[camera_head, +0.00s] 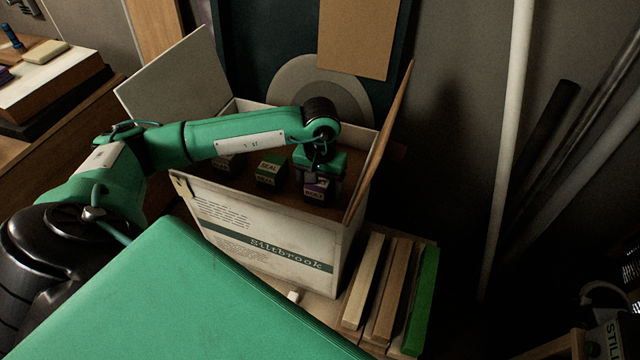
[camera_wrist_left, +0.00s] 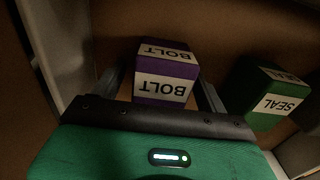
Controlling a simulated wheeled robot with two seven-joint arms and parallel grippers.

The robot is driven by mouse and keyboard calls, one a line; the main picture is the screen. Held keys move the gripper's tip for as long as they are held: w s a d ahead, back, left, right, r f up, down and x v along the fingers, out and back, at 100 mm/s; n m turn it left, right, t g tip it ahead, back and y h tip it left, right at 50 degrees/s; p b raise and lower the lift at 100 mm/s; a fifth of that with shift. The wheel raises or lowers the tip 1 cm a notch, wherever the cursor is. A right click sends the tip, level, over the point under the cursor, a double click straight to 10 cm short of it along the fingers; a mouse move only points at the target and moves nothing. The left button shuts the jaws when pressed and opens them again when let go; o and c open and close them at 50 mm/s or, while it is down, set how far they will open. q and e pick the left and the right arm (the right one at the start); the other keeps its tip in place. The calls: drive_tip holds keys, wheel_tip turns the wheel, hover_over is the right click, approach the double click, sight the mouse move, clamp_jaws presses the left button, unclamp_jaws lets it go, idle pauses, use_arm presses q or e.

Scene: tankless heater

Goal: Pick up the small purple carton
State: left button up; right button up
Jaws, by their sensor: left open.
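The small purple carton (camera_head: 319,187), with a white label reading BOLT, stands inside the large open white box (camera_head: 265,240). It also shows in the left wrist view (camera_wrist_left: 166,58), upper middle. My left gripper (camera_head: 318,174) reaches down into the box above the carton and partly hides it in the head view. In the left wrist view my left gripper (camera_wrist_left: 160,88) is open, with one finger on each side of the carton. Whether the fingers touch it I cannot tell. My right gripper is not in view.
A green SEAL carton (camera_head: 270,168) stands beside the purple one, and another carton (camera_head: 226,162) is farther left, partly under my arm. The box's walls and raised flaps (camera_head: 380,140) surround them. Wooden strips (camera_head: 375,290) lie right of the box.

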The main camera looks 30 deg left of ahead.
use_arm(q)
drive_tip(key=shift+c, duration=1.4)
drive_tip(key=c, duration=0.8)
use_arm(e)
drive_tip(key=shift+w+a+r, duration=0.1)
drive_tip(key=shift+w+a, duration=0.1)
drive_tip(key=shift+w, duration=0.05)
use_arm(q)
drive_tip(key=shift+r, duration=0.1)
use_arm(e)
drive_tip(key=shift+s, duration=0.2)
